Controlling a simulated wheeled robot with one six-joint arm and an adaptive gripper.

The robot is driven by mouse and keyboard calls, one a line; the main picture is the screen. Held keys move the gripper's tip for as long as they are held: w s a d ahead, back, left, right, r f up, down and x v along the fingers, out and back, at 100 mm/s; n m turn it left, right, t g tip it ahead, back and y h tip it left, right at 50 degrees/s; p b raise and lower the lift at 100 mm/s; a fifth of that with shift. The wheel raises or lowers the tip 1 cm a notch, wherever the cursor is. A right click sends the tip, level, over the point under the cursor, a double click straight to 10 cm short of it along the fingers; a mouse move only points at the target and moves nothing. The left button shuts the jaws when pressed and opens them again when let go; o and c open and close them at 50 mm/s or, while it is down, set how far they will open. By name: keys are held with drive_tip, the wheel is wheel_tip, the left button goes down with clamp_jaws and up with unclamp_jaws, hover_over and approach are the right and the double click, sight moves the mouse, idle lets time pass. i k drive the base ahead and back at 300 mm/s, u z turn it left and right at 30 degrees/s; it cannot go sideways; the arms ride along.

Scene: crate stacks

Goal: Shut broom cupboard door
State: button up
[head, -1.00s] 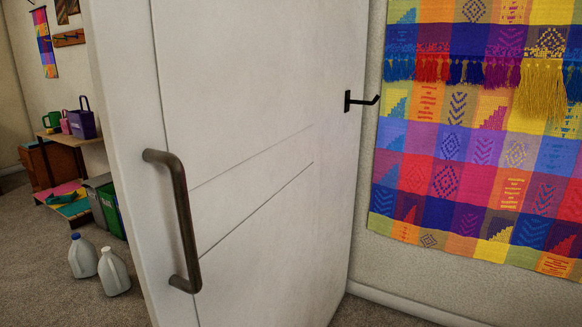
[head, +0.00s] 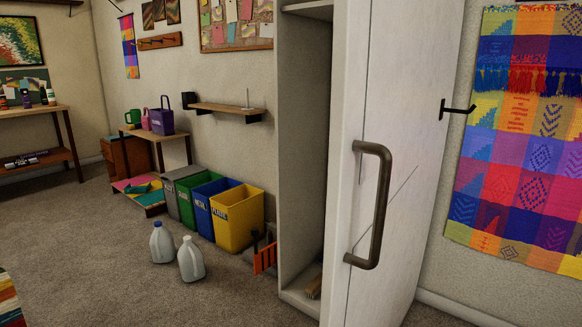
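The broom cupboard door (head: 413,150) is white with a dark metal bar handle (head: 383,205) on its face. It stands ajar at the right of the head view. Left of it shows the open side of the broom cupboard (head: 302,140), with a narrow view of its inside. My gripper is not in view.
Two plastic jugs (head: 191,259) stand on the carpet at middle left. Coloured bins (head: 237,217) line the wall beside the cupboard. A low table (head: 155,143) holds a purple basket. A woven hanging (head: 520,150) covers the right wall. Open carpet (head: 110,270) lies at front left.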

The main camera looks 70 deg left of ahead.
sight(384, 52)
drive_tip(key=u, duration=1.95)
drive_tip(key=i, duration=0.5)
drive_tip(key=z, duration=0.05)
